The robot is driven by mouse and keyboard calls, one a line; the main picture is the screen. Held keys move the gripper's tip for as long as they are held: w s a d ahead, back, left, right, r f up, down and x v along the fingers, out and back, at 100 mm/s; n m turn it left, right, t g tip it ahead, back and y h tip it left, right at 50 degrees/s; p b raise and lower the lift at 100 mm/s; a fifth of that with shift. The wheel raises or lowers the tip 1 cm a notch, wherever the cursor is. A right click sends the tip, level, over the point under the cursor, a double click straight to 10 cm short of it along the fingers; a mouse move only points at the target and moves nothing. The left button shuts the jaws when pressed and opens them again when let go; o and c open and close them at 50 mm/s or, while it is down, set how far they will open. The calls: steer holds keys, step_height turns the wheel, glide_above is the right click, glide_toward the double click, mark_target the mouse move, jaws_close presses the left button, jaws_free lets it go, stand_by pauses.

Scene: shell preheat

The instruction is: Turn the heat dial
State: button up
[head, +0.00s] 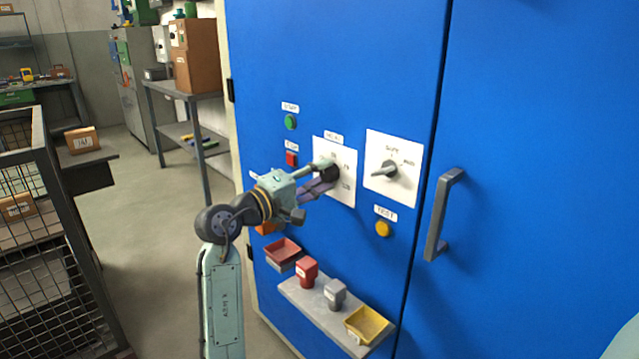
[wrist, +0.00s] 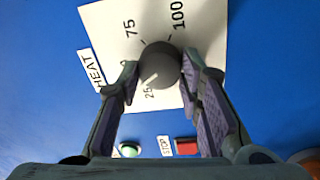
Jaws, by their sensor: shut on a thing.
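The heat dial (wrist: 160,62) is a dark round knob on a white plate (wrist: 205,30) on the blue cabinet door. Marks for 25, 75 and 100 show around it, beside a HEAT label (wrist: 90,70). A pale line on the knob points down and left in the wrist view, towards the side of the 25 mark. My gripper (wrist: 158,78) is shut on the dial, with one finger on each side of it. In the head view my gripper (head: 325,172) reaches the plate (head: 348,190) from the left and covers much of it.
A second dial (head: 388,170) is to the right, above a yellow button (head: 383,229). A green button (head: 291,122) and red stop button (head: 292,158) are to the left. A door handle (head: 442,215) sticks out at right. Below, a shelf (head: 312,306) holds small blocks and a yellow tray (head: 367,325).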

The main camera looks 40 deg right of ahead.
steer(key=m+b, duration=0.2)
steer(key=m, duration=0.3)
steer(key=shift+f+g, duration=0.15)
steer(key=shift+g, duration=0.15)
steer(key=m+b, duration=0.2)
steer(key=m, duration=0.2)
steer(key=m+b, duration=0.2)
steer(key=m, duration=0.1)
steer(key=shift+m+g, duration=0.3)
steer(key=shift+m, duration=0.1)
steer(key=m, duration=0.1)
steer(key=m+b, duration=0.1)
steer(key=m, duration=0.1)
steer(key=m+b, duration=0.1)
steer(key=shift+s+r+m+y, duration=0.1)
steer(key=shift+r+m+y, duration=0.2)
steer(key=shift+y, duration=0.1)
steer(key=m+b, duration=0.2)
steer(key=m, duration=0.5)
steer(key=shift+s, duration=0.1)
steer(key=m+b, duration=0.2)
steer(key=m, duration=0.4)
steer(key=shift+s+y, duration=0.1)
steer(key=shift+y, duration=0.2)
steer(key=o, duration=1.2)
steer(key=shift+c, duration=0.2)
